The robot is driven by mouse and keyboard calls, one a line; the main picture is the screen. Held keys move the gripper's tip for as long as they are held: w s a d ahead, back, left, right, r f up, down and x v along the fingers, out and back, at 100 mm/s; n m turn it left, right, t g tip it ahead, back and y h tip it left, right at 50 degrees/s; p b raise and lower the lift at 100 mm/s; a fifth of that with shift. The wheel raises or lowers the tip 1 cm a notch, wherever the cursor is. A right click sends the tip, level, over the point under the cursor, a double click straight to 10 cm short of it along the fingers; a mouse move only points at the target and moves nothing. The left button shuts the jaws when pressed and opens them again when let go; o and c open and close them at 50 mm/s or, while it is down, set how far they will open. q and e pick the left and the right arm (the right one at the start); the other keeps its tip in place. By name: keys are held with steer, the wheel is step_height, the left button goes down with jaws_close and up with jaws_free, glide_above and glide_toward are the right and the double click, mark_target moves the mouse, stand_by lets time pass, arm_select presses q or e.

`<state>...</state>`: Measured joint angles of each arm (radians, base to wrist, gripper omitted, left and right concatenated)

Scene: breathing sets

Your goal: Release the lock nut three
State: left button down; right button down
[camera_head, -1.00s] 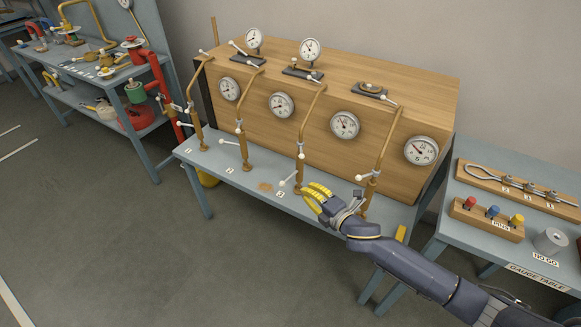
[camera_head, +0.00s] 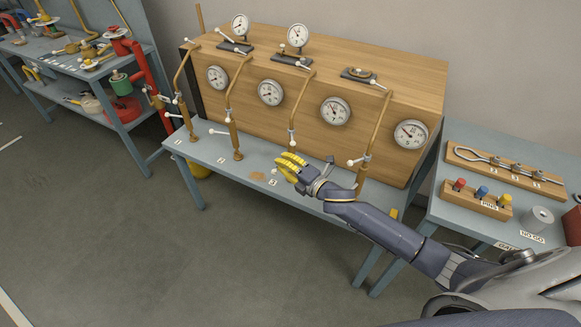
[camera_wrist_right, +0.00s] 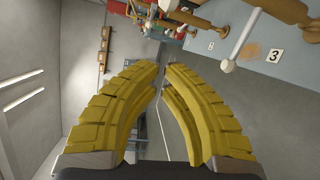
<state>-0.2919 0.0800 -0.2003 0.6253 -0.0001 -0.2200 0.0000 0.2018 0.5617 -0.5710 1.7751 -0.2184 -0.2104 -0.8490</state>
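The third breathing set's brass pipe (camera_head: 301,98) rises from the bench in front of the wooden box. Its foot and lower fittings are hidden behind my right gripper (camera_head: 280,165). In the right wrist view, a white ball-ended lever (camera_wrist_right: 243,41) crosses beside a brass fitting (camera_wrist_right: 288,9), near the label 3 (camera_wrist_right: 276,56). My right gripper (camera_wrist_right: 163,68) has its yellow fingertips nearly together with nothing visible between them. The lever lies to the right of the fingers, apart from them. I cannot make out the lock nut itself. My left gripper is not in view.
Similar brass pipes stand on both sides along the blue bench (camera_head: 207,150), the fourth pipe (camera_head: 376,130) close to my right wrist. Round gauges (camera_head: 335,111) line the wooden box (camera_head: 380,75). A gauge table with a pin block (camera_head: 476,200) stands at right. The floor in front is clear.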

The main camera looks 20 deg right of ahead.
steer(key=shift+w+d+r, duration=0.1)
steer(key=shift+w+d, duration=0.25)
steer(key=shift+w, duration=0.3)
steer(key=shift+w+d+r, duration=0.1)
steer(key=shift+w+d, duration=0.3)
steer(key=shift+w, duration=0.3)
steer(key=shift+w+d+r, duration=0.1)
steer(key=shift+w+d, duration=0.25)
steer(key=shift+w, duration=0.3)
steer(key=shift+s+d, duration=0.1)
steer(key=shift+d, duration=0.65)
steer(key=s, duration=0.9)
steer(key=shift+s+d, duration=0.25)
steer(key=shift+d, duration=0.2)
